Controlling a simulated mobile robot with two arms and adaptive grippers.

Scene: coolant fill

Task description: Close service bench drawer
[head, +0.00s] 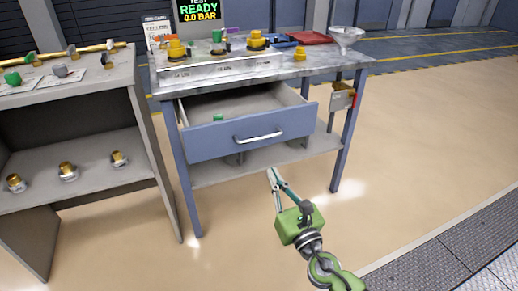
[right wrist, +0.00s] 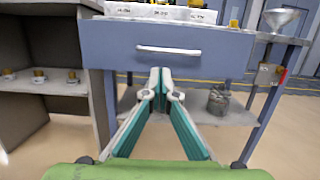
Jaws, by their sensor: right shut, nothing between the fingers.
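The service bench drawer (head: 250,134) is blue-grey with a silver bar handle (head: 259,138). It is pulled partway out of the service bench (head: 335,62), and a small green item (head: 218,118) shows inside it. My right gripper (head: 273,178) is shut and empty, below and in front of the drawer face in the head view. In the right wrist view the drawer front (right wrist: 205,50) is straight ahead, with its handle (right wrist: 168,50) above the closed fingertips (right wrist: 159,72). I cannot see contact between the fingers and the drawer. My left gripper is not in view.
A grey shelf unit (head: 70,110) with fittings stands left of the bench. The bench top holds yellow-capped fittings (head: 176,47), a red tray (head: 309,37) and a funnel (head: 346,36). A dark canister (right wrist: 219,99) sits on the lower shelf. Floor in front is clear.

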